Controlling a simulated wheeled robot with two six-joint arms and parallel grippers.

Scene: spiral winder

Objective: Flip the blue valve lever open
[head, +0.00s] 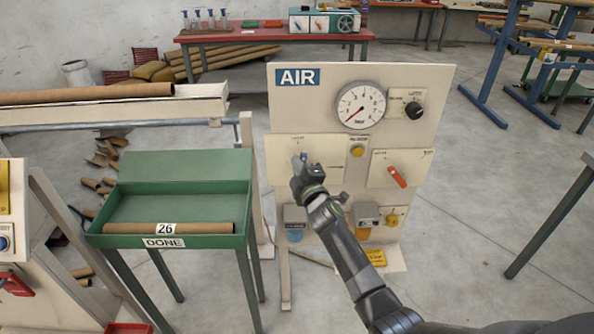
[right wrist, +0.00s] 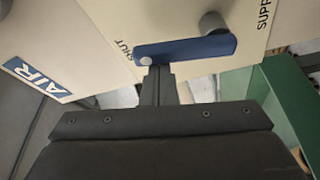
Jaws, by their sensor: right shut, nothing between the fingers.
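The blue valve lever (right wrist: 190,49) is a flat bar on the cream AIR panel (head: 430,79). In the right wrist view it lies nearly level across the picture, with a pale round dot at its left end near the letters "HUT". My right gripper (head: 303,160) is in front of the panel's left plate in the head view and hides the lever there. Its closed fingers (right wrist: 158,70) are empty and end at the lever's dotted end; I cannot tell whether they touch it. My left gripper is out of view.
A pressure gauge (head: 361,105), a black knob (head: 413,110) and a red lever (head: 397,176) are on the same panel. A green DONE tray (head: 170,165) with a cardboard tube stands left of the panel.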

